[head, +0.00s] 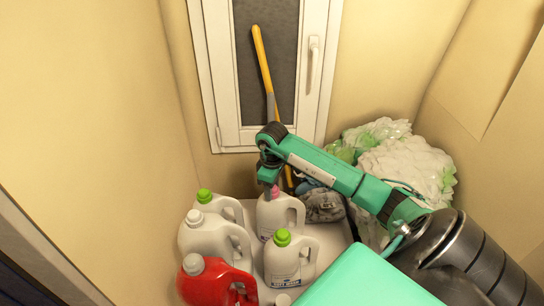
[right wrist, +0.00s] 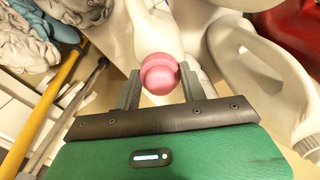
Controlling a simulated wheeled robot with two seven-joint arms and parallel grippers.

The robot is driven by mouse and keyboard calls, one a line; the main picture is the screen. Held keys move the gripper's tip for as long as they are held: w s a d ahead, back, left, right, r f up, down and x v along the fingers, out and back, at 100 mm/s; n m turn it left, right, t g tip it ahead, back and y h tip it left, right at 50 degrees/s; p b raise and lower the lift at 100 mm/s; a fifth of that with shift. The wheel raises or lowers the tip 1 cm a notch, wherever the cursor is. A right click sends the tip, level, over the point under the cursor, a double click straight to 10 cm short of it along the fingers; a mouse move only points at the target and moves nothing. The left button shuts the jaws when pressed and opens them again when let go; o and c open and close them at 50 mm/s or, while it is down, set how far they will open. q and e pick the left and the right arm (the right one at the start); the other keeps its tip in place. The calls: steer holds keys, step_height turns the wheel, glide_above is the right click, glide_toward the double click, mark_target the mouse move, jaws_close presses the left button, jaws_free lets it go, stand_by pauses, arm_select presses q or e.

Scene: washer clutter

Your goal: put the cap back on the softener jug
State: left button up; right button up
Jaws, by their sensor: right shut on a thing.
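The pink cap (right wrist: 158,75) is between the two fingers of my right gripper (right wrist: 159,88), which is shut on it. The cap is at the mouth of a white jug with a side handle; I cannot tell whether it is seated or just above the neck. In the head view this jug (head: 278,216) stands upright at the back of the group, with the pink cap (head: 274,193) at its top. My right gripper (head: 269,184) comes down over it from above, partly hiding the cap. My left gripper is not in view.
Close by stand white jugs with green caps (head: 204,195) (head: 282,237), a white-capped white jug (head: 213,240) and a red jug (head: 215,281). A yellow-handled tool (head: 262,60) leans on the window behind. Dark crumpled cloth (head: 322,205) and white-green bags (head: 405,165) lie at right.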

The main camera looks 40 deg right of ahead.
steer(key=shift+a+m, duration=0.1)
steer(key=shift+m, duration=0.7)
steer(key=o, duration=1.3)
steer(key=shift+c, duration=0.2)
